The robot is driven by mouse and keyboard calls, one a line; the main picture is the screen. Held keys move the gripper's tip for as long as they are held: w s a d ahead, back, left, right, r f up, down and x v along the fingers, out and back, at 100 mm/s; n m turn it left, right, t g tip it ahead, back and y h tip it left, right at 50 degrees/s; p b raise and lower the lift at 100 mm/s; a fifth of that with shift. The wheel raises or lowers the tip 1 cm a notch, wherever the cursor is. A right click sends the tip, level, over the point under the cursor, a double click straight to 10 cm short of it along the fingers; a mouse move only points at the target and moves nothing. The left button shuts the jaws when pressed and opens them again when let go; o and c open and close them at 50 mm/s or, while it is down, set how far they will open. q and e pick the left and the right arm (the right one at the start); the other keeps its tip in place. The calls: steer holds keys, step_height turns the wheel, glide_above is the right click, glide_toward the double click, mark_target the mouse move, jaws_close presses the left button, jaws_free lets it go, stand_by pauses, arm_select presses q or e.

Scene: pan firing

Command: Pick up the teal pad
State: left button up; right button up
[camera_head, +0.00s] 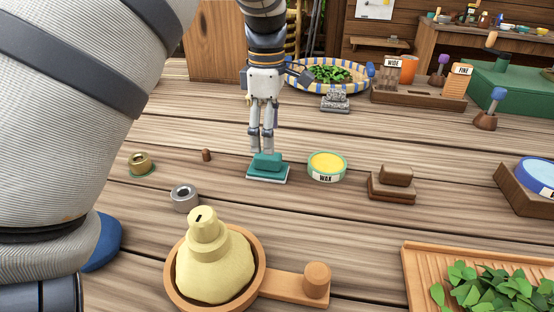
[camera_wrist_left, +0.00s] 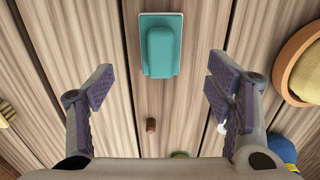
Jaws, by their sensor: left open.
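The teal pad (camera_head: 268,168) lies on the wooden table, with a raised block on a flat, pale-edged base. My left gripper (camera_head: 262,146) points down just above and behind it in the head view. In the left wrist view the pad (camera_wrist_left: 160,48) shows at the top centre, between and beyond the open fingers of my left gripper (camera_wrist_left: 163,90). Nothing is between the fingers, and they do not appear to touch the pad. My right gripper is not in view.
A wax tin (camera_head: 326,166) and a brown block (camera_head: 392,183) stand right of the pad. A small brown peg (camera_head: 206,155), a metal ring (camera_head: 184,198) and a brass piece (camera_head: 141,163) are left. A wooden pan (camera_head: 258,285) stands in front.

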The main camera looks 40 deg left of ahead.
mark_target(268, 162)
arm_select(q)
steer(key=f, duration=0.7)
steer(key=shift+s+f, duration=0.2)
steer(key=shift+f, duration=0.45)
steer(key=shift+w, duration=0.1)
steer(key=c, duration=1.3)
steer(key=shift+w+r, duration=0.1)
steer(key=shift+r, duration=1.25)
steer(key=s+d+r+p, duration=0.3)
steer(key=s+d+r, duration=0.5)
steer(key=s+r, duration=0.2)
steer(key=shift+s+d+r, duration=0.25)
steer(key=shift+s, duration=0.4)
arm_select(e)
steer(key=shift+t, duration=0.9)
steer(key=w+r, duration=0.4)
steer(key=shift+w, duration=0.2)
